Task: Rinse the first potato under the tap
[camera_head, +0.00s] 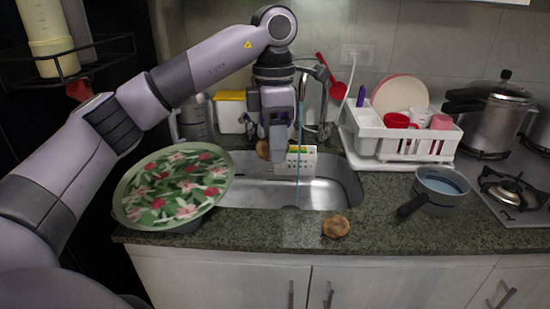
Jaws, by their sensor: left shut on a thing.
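My left gripper (278,143) hangs over the sink (335,190), pointing down, and is shut on a brown potato (263,149). The potato shows only in part, at the left side of the fingers. A thin bluish vertical line like a stream of water (298,172) runs down into the basin just right of the gripper. The held potato looks apart from it, though the gripper hides part of this. The tap is mostly hidden behind my arm and gripper. Another brown potato (336,225) lies on the counter in front of the sink. My right gripper is not in view.
A floral round tray (175,185) stands left of the sink. A white dish rack (400,143) with plates and cups is at the back right. A pot with a dark handle (440,190) stands near the stove (515,190). The front counter (385,235) is mostly clear.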

